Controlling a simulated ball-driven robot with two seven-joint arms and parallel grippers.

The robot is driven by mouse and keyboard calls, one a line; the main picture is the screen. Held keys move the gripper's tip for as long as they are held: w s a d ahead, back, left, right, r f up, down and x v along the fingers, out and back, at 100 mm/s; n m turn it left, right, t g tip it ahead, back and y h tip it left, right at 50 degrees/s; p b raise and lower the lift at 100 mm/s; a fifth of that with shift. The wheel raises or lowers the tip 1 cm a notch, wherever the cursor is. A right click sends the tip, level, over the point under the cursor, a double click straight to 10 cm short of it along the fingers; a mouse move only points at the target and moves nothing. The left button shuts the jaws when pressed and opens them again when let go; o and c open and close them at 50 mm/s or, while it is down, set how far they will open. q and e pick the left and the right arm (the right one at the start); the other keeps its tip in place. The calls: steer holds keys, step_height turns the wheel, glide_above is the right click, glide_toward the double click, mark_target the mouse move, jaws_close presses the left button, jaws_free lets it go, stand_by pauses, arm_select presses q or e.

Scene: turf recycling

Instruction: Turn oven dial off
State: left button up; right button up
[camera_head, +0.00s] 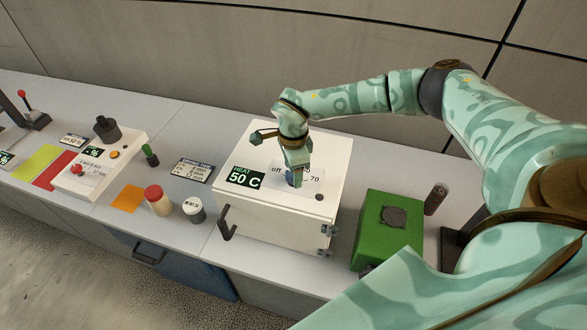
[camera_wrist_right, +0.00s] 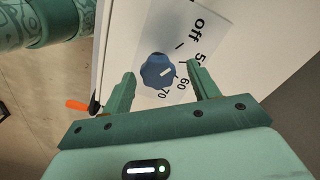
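The white oven box (camera_head: 262,207) stands on the counter, with a display reading "HEAT 50 C" (camera_head: 245,178) on its top. The blue dial (camera_wrist_right: 157,71) sits on a white label marked off, 50, 60 and 70, and its white pointer line shows in the right wrist view. In the head view the dial is mostly hidden behind my right gripper (camera_head: 296,180), which points down over it. In the right wrist view my right gripper (camera_wrist_right: 164,84) is open, with one finger on each side of the dial and gaps visible. My left gripper is not in view.
A green box (camera_head: 383,240) stands right of the oven. A red-capped jar (camera_head: 158,200), a white jar (camera_head: 194,210) and a sign (camera_head: 194,170) are to the left. A white control box (camera_head: 100,165) stands farther left. The oven's front handle (camera_head: 226,224) sticks out.

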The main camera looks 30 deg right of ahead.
step_height(320, 180, up, 16)
steer(key=shift+r+b, duration=0.15)
steer(key=shift+b, duration=0.3)
stand_by(0.6)
